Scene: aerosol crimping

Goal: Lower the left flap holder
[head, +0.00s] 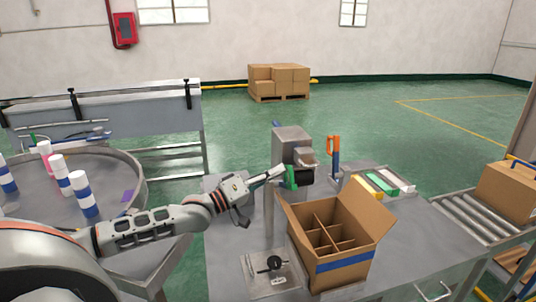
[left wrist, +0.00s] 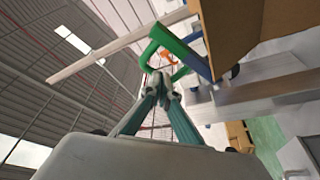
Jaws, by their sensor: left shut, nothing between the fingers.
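The left flap holder, a green hooked piece (head: 291,178), stands raised at the left back of the open carton. In the left wrist view its green loop (left wrist: 172,40) sits just beyond my fingertips, with a blue part beside it. My left gripper (head: 276,172) is shut and empty, close to the green holder; it also shows in the left wrist view (left wrist: 160,85). I cannot tell whether it touches. The carton (head: 345,245) has inner dividers, a blue tape band and flaps standing outward. My right gripper is not in view.
An orange-topped holder on a blue post (head: 333,150) stands behind the carton. A grey machine (head: 291,142) is close behind my left gripper. A tray of coloured boxes (head: 383,184) and a roller conveyor (head: 465,213) are at right. A round table with cans (head: 82,194) is at left.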

